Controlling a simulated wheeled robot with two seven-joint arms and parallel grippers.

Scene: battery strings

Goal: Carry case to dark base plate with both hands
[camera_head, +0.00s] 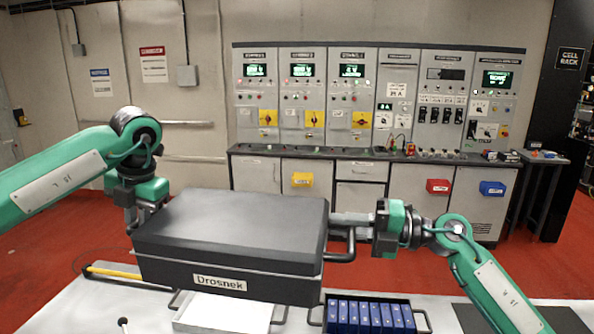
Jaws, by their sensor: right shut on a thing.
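The dark grey case (225,228) labelled "Drosnek" is held in the air above the light table, its lid shut and its body slightly tilted in the picture. My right gripper (348,222) is shut on the black handle at the case's right side. My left gripper (135,214) is at the case's left end; its fingertips are mostly hidden by the case, so its grip does not show. A dark flat plate (471,319) lies on the table at the lower right, partly covered by my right arm.
A tray of blue cells (370,316) stands on the table below the case's right end. A white tray with handles (222,314) is under the case. A yellow bar (112,272) lies at the left. A control panel bench (375,160) stands behind, across the red floor.

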